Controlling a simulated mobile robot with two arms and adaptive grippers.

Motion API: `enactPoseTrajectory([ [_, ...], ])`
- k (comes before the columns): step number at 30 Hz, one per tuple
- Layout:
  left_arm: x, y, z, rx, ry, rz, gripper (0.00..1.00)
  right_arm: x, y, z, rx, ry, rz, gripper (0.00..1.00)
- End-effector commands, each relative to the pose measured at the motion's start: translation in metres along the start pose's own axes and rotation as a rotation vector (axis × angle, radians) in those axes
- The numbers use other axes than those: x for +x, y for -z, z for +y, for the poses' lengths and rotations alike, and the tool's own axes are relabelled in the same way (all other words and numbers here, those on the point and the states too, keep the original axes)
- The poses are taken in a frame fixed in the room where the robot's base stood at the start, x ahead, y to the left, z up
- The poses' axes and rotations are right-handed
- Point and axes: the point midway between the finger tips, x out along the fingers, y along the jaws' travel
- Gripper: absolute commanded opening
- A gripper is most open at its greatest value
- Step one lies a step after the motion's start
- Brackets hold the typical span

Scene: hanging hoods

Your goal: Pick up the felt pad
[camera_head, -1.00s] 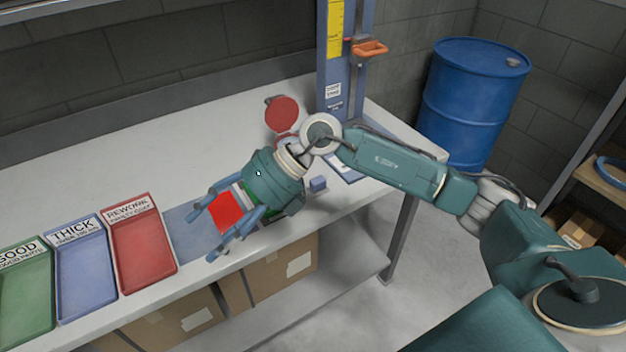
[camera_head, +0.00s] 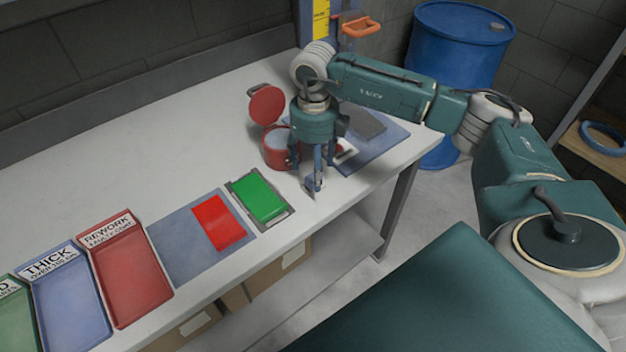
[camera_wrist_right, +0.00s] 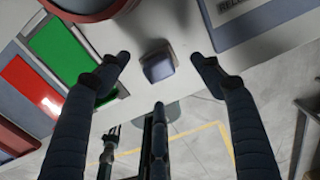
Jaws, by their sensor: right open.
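A small blue-grey block (camera_wrist_right: 158,68), which looks like the felt pad, sits on the white table near its front edge. In the head view the block (camera_head: 315,181) is mostly hidden by my right gripper (camera_head: 313,187). That gripper points down over it. In the right wrist view the fingers of my right gripper (camera_wrist_right: 160,59) are spread apart, with the block between and beyond the tips. I cannot tell whether any finger touches it. My left gripper is not in view.
A red pot (camera_head: 277,153) with its lid raised stands close behind the gripper. Labelled trays, including the red REWORK tray (camera_head: 130,275), stand farther left.

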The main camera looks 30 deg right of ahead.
Motion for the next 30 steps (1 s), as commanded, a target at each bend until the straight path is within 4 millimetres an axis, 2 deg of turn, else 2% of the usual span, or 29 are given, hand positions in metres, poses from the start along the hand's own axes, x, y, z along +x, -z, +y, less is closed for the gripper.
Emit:
enactPoseTrajectory([
  [3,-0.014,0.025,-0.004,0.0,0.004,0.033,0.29,0.015,0.001,0.001,-0.001,0.0,0.006,0.66],
  [6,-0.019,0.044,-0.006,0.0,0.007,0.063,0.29,0.031,0.0,0.001,-0.001,0.0,0.004,0.66],
  [8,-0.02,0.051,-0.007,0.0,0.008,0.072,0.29,0.038,-0.001,0.001,0.0,0.0,0.003,0.66],
  [11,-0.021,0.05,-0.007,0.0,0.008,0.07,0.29,0.045,-0.001,0.001,-0.001,-0.001,0.001,0.66],
  [17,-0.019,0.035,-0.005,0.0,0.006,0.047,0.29,0.046,-0.001,0.001,-0.002,-0.001,0.0,0.66],
  [21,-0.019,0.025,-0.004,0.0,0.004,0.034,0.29,0.046,-0.001,0.001,-0.002,-0.001,0.0,0.4],
  [25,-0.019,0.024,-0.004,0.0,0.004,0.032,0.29,0.045,-0.001,0.001,-0.001,-0.001,0.0,0.14],
  [26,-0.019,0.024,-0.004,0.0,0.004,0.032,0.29,0.045,-0.001,0.001,-0.001,-0.001,0.0,0.11],
  [30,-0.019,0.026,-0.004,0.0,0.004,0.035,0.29,0.045,-0.001,0.001,-0.001,-0.001,-0.001,0.11],
])
